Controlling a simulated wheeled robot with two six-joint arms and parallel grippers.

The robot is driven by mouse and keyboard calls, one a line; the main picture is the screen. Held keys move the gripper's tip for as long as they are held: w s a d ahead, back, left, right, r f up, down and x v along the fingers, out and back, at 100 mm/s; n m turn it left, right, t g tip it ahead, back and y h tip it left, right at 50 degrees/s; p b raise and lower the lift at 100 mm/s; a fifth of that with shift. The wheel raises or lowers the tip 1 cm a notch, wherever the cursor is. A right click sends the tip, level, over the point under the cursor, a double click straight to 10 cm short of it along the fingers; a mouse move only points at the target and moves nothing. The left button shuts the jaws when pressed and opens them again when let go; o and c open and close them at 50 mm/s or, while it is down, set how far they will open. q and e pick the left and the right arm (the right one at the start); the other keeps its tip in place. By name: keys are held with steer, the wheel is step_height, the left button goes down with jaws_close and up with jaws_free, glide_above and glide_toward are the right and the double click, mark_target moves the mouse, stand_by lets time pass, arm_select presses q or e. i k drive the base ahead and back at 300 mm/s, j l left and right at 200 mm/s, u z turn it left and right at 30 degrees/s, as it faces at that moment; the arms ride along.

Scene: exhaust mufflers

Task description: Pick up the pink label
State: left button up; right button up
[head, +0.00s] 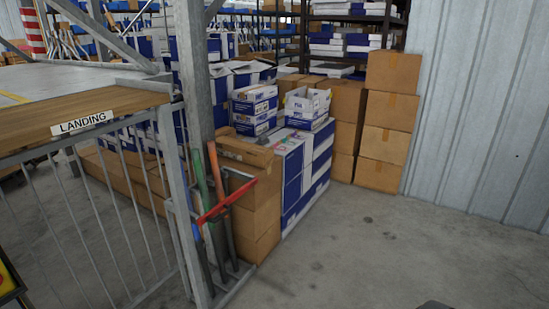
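A small pinkish patch (284,138) shows on top of a blue-and-white carton (292,165) in the middle of the head view. It is too small to tell whether it is a label. No other pink label can be made out.
A metal railing (110,225) with a wooden top marked LANDING (83,122) stands at the left. Tools with a red pick (226,199) lean by a steel post (190,75). Brown boxes (388,120) are stacked by the corrugated wall (480,100). The concrete floor (400,245) at right is clear.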

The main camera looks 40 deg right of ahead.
mark_target(276, 146)
steer(key=z, duration=1.2)
steer(key=i+l+z, duration=0.15)
steer(key=i+z, duration=0.2)
steer(key=i, duration=2.55)
